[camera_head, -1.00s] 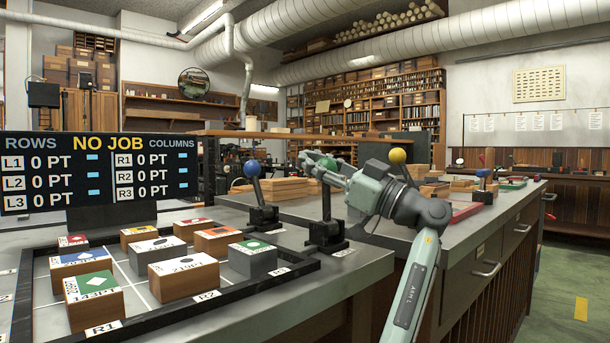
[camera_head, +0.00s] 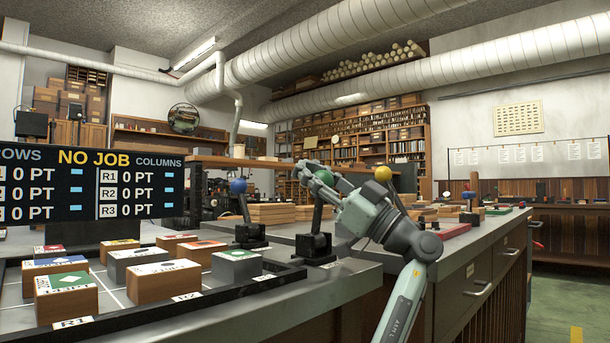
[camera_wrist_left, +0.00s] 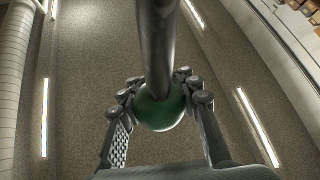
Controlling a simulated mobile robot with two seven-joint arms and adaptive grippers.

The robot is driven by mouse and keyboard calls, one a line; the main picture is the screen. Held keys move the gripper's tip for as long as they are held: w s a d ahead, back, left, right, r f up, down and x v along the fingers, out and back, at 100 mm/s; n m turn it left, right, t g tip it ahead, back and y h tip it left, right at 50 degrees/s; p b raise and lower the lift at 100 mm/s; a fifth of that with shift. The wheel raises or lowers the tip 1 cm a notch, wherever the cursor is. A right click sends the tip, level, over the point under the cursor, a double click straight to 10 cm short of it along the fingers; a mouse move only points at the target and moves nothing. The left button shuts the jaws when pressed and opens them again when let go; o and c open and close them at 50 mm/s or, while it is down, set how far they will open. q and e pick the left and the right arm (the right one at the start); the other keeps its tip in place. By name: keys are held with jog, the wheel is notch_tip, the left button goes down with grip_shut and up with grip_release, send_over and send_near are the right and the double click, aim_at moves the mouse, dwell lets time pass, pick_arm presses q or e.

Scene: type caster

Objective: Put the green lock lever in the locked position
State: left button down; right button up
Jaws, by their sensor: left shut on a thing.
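The green lock lever has a green ball knob (camera_head: 325,178) on a dark shaft (camera_head: 317,215), rising from a black base (camera_head: 314,247) at the counter's edge. The shaft leans slightly right. My left gripper (camera_head: 316,172) comes over the top of the lever and is shut on the knob, partly hiding it. In the left wrist view the knob (camera_wrist_left: 160,110) sits between the fingers, with the shaft (camera_wrist_left: 158,45) running away from it. The lever's end-position marks cannot be made out. My right gripper is not in view.
A blue-knobbed lever (camera_head: 238,186) stands left of the green one, and a yellow knob (camera_head: 382,174) shows behind my arm. A black-framed tray (camera_head: 200,304) with several type blocks lies at front left. A scoreboard (camera_head: 90,186) reads NO JOB.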

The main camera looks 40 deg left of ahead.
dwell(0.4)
pick_arm(q)
jog(key=c, duration=1)
grip_release()
jog(key=shift+c, duration=0.2)
jog(key=shift+d, duration=0.15)
jog(key=shift+w+d+f, duration=0.1)
jog(key=shift+d+f, duration=0.15)
jog(key=w+d, duration=0.2)
jog(key=d, duration=1)
jog(key=shift+w, duration=0.4)
jog(key=shift+f, duration=0.1)
